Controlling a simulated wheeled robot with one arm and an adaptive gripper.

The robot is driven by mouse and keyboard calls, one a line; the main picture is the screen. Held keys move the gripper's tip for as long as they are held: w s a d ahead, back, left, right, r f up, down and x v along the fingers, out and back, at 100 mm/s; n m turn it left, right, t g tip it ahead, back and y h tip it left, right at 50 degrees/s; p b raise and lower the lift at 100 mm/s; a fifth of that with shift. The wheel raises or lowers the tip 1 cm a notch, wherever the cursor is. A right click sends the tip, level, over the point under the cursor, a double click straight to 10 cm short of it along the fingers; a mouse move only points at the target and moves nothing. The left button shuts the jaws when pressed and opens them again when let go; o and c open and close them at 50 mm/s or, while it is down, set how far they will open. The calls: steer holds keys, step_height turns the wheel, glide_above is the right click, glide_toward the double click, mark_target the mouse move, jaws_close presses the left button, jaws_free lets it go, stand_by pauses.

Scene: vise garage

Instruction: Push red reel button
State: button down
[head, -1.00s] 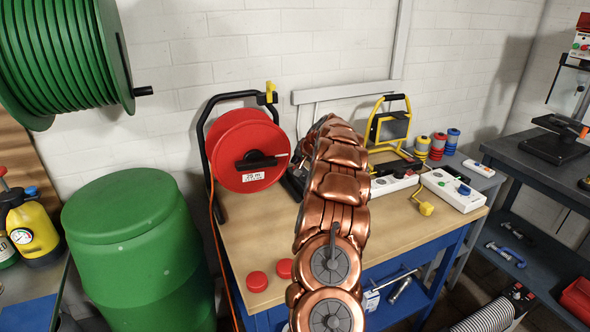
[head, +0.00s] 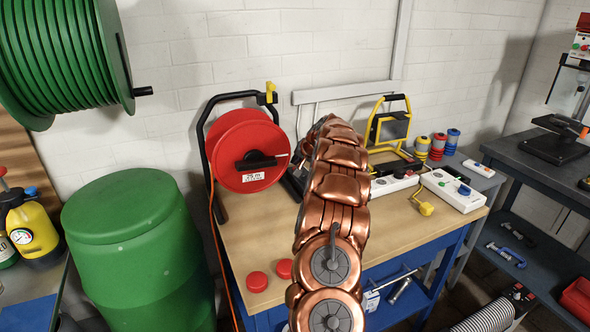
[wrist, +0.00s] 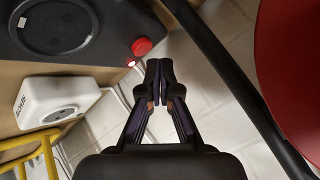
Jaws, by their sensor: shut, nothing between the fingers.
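The red cable reel (head: 240,150) stands in a black frame with a yellow clip at the back left of the wooden bench. Part of its red disc (wrist: 298,60) shows at the right of the wrist view. A black device (wrist: 70,30) with a round dark disc is at the upper left there. A round red button (wrist: 142,47) and a small glowing red spot (wrist: 131,63) are at its edge. My gripper (wrist: 160,65) is shut and empty, its tips close to the right of the button. I cannot tell whether they touch. My arm hides the gripper in the head view.
Two red caps (head: 257,281) lie at the bench's front left. A white power strip (head: 453,190) and a yellow work lamp (head: 390,130) are at the right. A white socket box (wrist: 60,98) is left of my gripper. The reel's black frame (wrist: 230,85) runs to its right.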

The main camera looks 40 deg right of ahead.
steer(key=shift+f+b, duration=0.4)
steer(key=shift+f, duration=0.05)
steer(key=shift+f+b, duration=0.4)
steer(key=shift+f, duration=0.05)
stand_by(0.7)
steer(key=shift+r, duration=0.15)
steer(key=shift+r+p, duration=0.35)
steer(key=shift+r, duration=0.35)
steer(key=shift+r, duration=0.15)
steer(key=shift+r+p, duration=1.1)
steer(key=shift+r, duration=1.35)
steer(key=shift+f, duration=0.1)
